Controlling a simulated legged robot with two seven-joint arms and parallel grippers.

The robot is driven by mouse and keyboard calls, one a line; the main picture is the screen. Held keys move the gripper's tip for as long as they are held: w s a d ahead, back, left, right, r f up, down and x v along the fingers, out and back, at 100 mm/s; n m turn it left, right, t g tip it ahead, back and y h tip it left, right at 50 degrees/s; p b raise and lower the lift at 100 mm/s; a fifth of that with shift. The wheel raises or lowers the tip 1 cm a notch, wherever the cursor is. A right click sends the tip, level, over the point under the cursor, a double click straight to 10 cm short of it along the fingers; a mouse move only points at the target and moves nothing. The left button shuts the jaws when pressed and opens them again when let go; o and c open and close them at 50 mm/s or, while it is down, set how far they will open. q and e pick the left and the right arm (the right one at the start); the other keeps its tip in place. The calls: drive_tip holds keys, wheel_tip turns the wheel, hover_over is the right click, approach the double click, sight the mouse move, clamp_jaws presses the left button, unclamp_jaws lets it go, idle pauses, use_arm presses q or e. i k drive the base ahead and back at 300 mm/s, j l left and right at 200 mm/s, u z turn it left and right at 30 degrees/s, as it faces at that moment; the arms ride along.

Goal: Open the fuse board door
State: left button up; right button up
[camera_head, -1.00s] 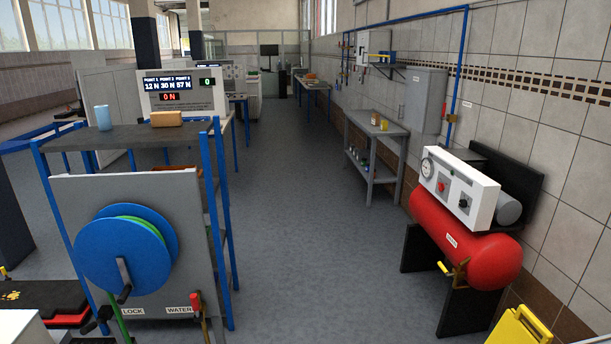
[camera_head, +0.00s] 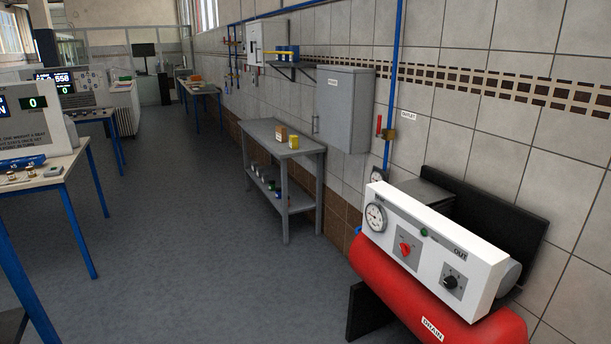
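A grey wall cabinet (camera_head: 343,110) hangs on the tiled wall at right of centre, above the end of a grey bench. Its front door looks shut, and an upright handle (camera_head: 316,123) shows at its left side. Farther along the same wall is a smaller white box (camera_head: 266,42) with small dark details on its front. I cannot tell from any readable label which of the two is the fuse board. Neither of my grippers is in view.
A red compressor tank (camera_head: 420,300) with a white control panel (camera_head: 435,245) stands in the right foreground. The grey bench (camera_head: 283,143) stands below the cabinet, against the wall. Tables (camera_head: 65,180) line the left. The floor (camera_head: 180,240) between is clear.

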sight(334, 102)
drive_tip(key=i+u, duration=0.1)
drive_tip(key=i, duration=0.45)
drive_tip(key=i+u, duration=0.1)
drive_tip(key=i, duration=0.5)
drive_tip(key=i+l+u, duration=0.1)
drive_tip(key=i, duration=0.45)
drive_tip(key=i+l+u, duration=0.1)
drive_tip(key=i, duration=0.45)
drive_tip(key=i+l+u, duration=0.1)
drive_tip(key=i, duration=0.45)
drive_tip(key=i+l+u, duration=0.15)
drive_tip(key=i, duration=0.4)
drive_tip(key=i+l+u, duration=0.1)
drive_tip(key=i, duration=0.45)
drive_tip(key=i+l+u, duration=0.15)
drive_tip(key=i+l, duration=0.15)
drive_tip(key=i, duration=0.2)
